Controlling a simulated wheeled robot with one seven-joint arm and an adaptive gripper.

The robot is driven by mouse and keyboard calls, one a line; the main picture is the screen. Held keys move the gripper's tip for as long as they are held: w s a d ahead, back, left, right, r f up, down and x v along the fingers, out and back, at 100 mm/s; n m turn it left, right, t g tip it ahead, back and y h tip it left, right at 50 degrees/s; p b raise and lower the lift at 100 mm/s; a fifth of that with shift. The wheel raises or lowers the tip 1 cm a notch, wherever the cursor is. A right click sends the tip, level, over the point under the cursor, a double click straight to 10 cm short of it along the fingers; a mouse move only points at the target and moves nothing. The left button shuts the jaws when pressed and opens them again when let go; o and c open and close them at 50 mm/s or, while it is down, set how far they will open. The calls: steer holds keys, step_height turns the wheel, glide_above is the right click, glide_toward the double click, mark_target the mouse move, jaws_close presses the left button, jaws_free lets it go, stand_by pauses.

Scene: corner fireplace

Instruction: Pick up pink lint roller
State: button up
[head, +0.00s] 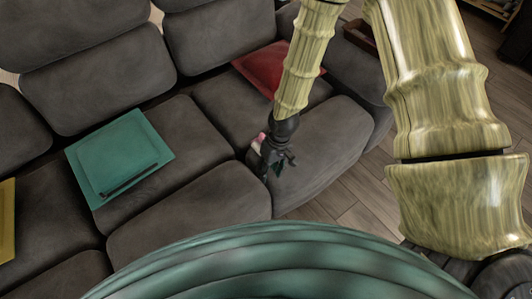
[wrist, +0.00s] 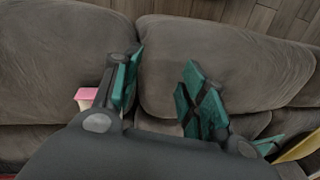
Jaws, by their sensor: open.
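The pink lint roller shows as a small pink and white piece (head: 257,144) beside my gripper (head: 276,168) in the head view, over the grey sofa's right part. In the wrist view its pink end (wrist: 87,94) and pale body show left of the left finger, outside the jaws, partly hidden by the gripper. I cannot tell whether they touch. My gripper (wrist: 162,88) is open, its teal finger pads well apart. Only grey sofa cushion and a seam show between them.
The grey sofa (head: 190,215) fills most of the view. A teal square item (head: 120,150) with a dark stick lies on its left seat. A red cushion (head: 262,66) lies behind my arm, and a yellow one (head: 7,222) at the left edge. Wooden floor (head: 365,205) is right.

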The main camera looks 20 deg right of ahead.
step_height(320, 180, up, 9)
steer(key=n+h+b, duration=0.2)
steer(key=b, duration=0.2)
glide_above(256, 144)
steer(key=s+d, duration=0.2)
steer(key=d, duration=0.2)
steer(key=shift+t, duration=0.4)
steer(key=f, duration=0.5)
steer(key=shift+s+a+f, duration=0.1)
steer(key=shift+s+f, duration=0.1)
steer(key=shift+f, duration=0.15)
steer(key=shift+a+f+b, duration=0.15)
steer(key=shift+f+b, duration=0.15)
steer(key=shift+f, duration=1)
steer(key=shift+a+f+b, duration=0.1)
steer(key=shift+f+b, duration=0.15)
steer(key=shift+f, duration=1)
jaws_close()
